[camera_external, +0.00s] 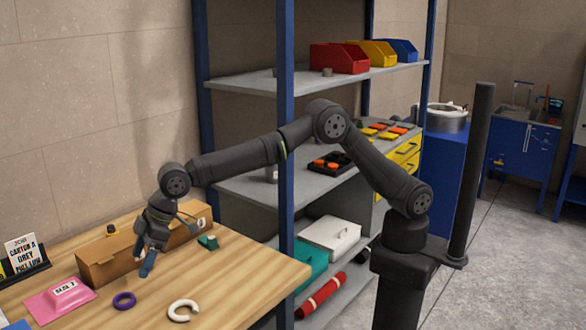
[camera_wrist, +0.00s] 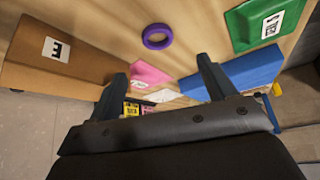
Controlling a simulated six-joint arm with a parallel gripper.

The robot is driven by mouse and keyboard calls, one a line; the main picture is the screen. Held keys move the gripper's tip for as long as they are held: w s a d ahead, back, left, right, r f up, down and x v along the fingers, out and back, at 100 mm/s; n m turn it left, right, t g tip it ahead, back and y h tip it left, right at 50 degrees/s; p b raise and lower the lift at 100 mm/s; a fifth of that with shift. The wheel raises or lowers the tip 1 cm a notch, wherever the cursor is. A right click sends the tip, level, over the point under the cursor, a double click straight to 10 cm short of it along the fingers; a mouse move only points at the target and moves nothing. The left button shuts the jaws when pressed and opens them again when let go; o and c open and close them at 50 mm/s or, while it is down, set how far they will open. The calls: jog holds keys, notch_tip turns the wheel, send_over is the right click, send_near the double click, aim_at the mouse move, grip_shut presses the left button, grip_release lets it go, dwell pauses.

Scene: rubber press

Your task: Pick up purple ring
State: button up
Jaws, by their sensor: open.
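The purple ring (camera_external: 115,301) lies flat on the wooden table, near its front, in the external view. It also shows in the wrist view (camera_wrist: 145,38), at top centre, beyond the fingertips and with nothing on it. My gripper (camera_external: 146,258) is above the table beside the cardboard box, behind and to the right of the ring. In the wrist view my gripper (camera_wrist: 163,68) has its two dark fingers spread wide apart, with no object held between them. The ring and the fingers are apart.
Green (camera_wrist: 243,30) and blue (camera_wrist: 240,75) items show in the wrist view. A blue shelf post (camera_external: 286,130) rises behind.

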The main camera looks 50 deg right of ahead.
jog(key=x, duration=1.1)
jog(key=shift+w+d, duration=0.1)
jog(key=shift+w, duration=0.05)
jog(key=shift+r, duration=0.1)
jog(key=c, duration=1)
jog(key=shift+c, duration=0.2)
